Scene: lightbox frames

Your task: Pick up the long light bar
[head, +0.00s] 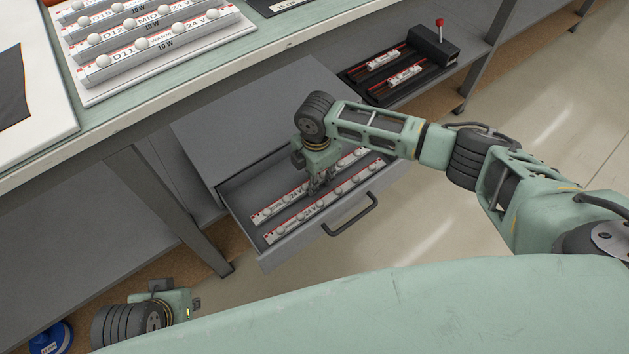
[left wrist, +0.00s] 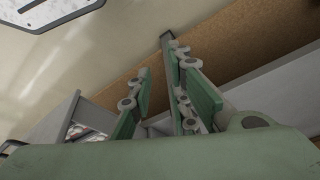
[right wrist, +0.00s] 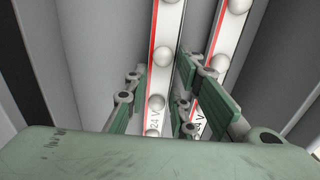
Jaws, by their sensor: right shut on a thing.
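Two long white light bars with round domes and a red stripe lie side by side in the open grey drawer (head: 288,252). My right gripper (head: 318,186) reaches down into the drawer and is shut on the far bar (head: 272,213) near its middle, hiding that part. The right wrist view shows this bar (right wrist: 167,50) between the fingers (right wrist: 155,105); it appears still low in the drawer. The near bar (head: 343,191) lies just beside the fingers. My left gripper (left wrist: 160,98) is open and empty, low at the left of the head view (head: 195,304).
A bench (head: 200,88) above the drawer holds a white tray (head: 95,98) of labelled light bars. A black fixture with a red-knobbed lever (head: 432,45) and short bars stands on the lower shelf. The drawer handle (head: 352,216) juts out. Clear floor lies at right.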

